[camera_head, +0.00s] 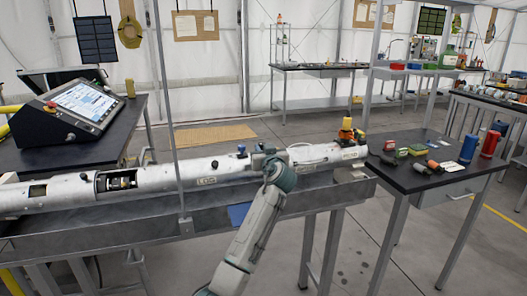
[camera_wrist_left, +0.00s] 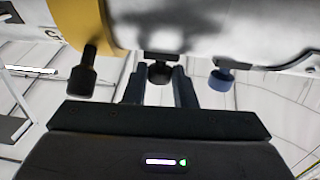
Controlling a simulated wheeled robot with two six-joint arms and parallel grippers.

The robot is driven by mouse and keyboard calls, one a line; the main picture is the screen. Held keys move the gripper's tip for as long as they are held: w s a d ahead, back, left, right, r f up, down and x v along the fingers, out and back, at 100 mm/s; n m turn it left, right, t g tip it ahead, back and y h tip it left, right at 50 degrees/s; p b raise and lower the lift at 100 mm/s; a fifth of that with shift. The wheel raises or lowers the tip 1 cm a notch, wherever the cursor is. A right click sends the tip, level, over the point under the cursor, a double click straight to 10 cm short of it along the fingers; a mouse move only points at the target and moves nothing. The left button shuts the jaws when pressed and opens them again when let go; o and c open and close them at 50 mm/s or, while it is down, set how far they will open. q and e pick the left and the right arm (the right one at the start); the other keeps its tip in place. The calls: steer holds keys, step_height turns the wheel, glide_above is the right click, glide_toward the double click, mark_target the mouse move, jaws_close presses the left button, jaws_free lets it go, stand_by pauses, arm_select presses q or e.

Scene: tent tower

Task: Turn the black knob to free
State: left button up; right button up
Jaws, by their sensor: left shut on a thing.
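A long silvery cylinder (camera_head: 205,172) lies across the bench. In the left wrist view a black knob (camera_wrist_left: 159,73) sticks out from its pale body (camera_wrist_left: 205,25). My left gripper (camera_wrist_left: 159,84) has its two dark fingers on either side of this knob and is shut on it. In the head view my left gripper (camera_head: 265,158) is at the cylinder, right of a small blue knob (camera_head: 241,149), and hides the held knob. The blue knob also shows in the left wrist view (camera_wrist_left: 222,79), apart from the fingers. My right gripper is out of view.
Another black knob (camera_wrist_left: 82,76) hangs beside a gold band in the left wrist view. A thin upright post (camera_head: 169,110) stands before the cylinder. A control console (camera_head: 75,110) stands at left; a side table (camera_head: 425,180) with coloured items stands at right.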

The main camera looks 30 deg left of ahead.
arm_select(q)
steer(key=shift+r, duration=0.1)
steer(key=o, duration=1)
steer(key=shift+s+d, duration=0.15)
steer(key=b+v, duration=0.1)
steer(key=v, duration=0.9)
steer(key=shift+d+b, duration=0.15)
steer(key=shift+b, duration=0.25)
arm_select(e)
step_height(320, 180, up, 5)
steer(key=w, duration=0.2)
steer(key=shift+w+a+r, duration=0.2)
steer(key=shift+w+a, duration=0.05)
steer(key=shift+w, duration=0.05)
arm_select(q)
steer(key=shift+s, duration=0.1)
